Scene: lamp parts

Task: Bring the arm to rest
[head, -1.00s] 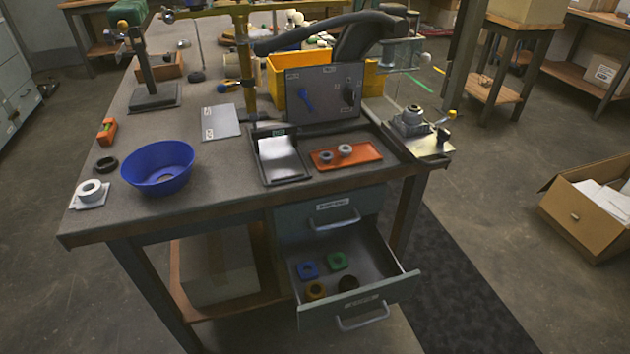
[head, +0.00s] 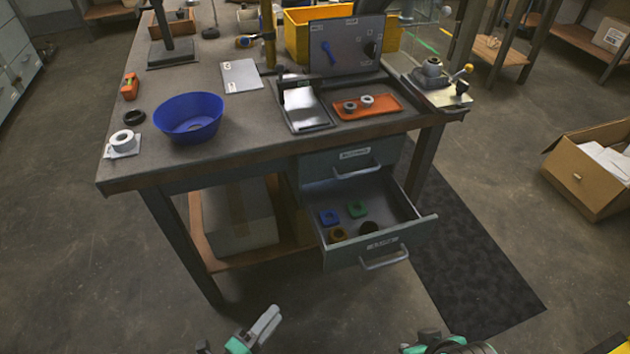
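My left gripper (head: 266,326) shows at the bottom edge, left of centre, in front of the workbench and low over the floor. Its pale fingers lie close side by side, and I see nothing held between them; whether they are apart is unclear. My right arm's green and dark end (head: 450,346) just enters at the bottom edge, right of centre. Its fingers cannot be made out. Both are clear of the bench and of the open drawer (head: 384,243).
The workbench (head: 240,150) carries a blue bowl (head: 188,120), an orange tray (head: 382,108) with two rings and a yellow bin (head: 298,40). The pulled-out drawer holds several small coloured parts. An open cardboard box (head: 570,185) stands at the right. The floor in front is clear.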

